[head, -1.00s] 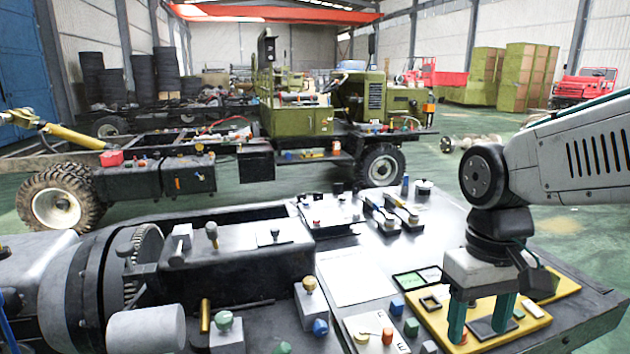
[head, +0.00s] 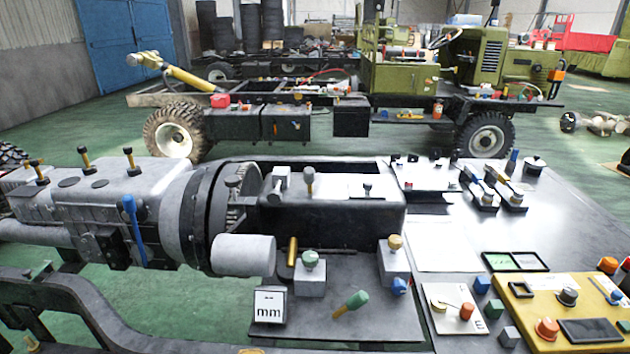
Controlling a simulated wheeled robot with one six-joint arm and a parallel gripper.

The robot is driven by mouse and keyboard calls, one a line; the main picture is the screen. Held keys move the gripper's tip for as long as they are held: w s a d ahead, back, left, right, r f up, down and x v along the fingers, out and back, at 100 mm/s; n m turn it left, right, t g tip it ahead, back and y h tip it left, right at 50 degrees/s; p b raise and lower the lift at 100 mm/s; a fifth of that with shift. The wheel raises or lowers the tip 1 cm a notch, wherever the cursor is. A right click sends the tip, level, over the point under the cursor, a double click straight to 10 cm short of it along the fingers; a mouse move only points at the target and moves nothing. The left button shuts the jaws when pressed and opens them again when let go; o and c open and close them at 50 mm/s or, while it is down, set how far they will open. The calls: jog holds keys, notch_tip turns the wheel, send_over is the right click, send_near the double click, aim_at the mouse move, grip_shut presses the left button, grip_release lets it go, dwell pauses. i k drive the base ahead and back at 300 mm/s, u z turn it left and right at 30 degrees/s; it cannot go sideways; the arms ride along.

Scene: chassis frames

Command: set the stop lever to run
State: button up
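No label I can read marks the stop lever, so I cannot tell for certain which one it is. A blue lever (head: 132,230) stands upright against the side of the grey engine and gearbox block (head: 165,205) at the left. A white plate (head: 448,322) on the bench carries a small lever with an orange-red knob (head: 466,311); its lettering is too small to read. A green-knobbed lever (head: 350,304) leans to the right at the bench's front. My gripper is not in view.
An olive truck chassis (head: 420,85) stands behind. Green floor lies open between.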

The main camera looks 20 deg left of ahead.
aim_at(308, 172)
jog(key=z, duration=1.45)
jog(key=i, duration=0.25)
jog(key=u, duration=2.6)
jog(key=i, duration=0.5)
